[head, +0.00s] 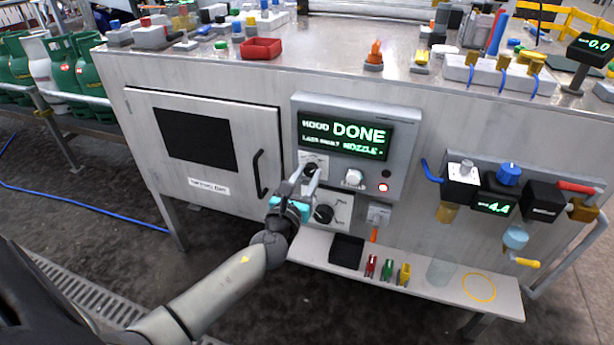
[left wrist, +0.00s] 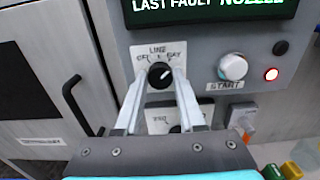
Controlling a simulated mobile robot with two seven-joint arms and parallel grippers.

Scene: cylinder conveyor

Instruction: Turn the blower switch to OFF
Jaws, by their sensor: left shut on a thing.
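A black rotary knob (left wrist: 160,75) sits on a white plate whose label seems to read LINE, with small position words beside it. My left gripper (left wrist: 160,72) has one finger on each side of this knob and is shut on it. The knob's pale mark appears to point up and right. In the head view my left gripper (head: 310,168) reaches the control box from below. A second black knob (head: 323,214) is on a white plate just below. In the left wrist view the fingers partly cover that lower plate (left wrist: 157,119), and its label is not clearly legible. My right gripper is out of view.
A screen (head: 345,136) reads DONE and NOZZLE. A white START button (head: 354,178) and a lit red lamp (head: 383,188) are right of the knob. A cabinet door handle (head: 260,174) is to the left. A shelf (head: 440,285) with small coloured items juts out below.

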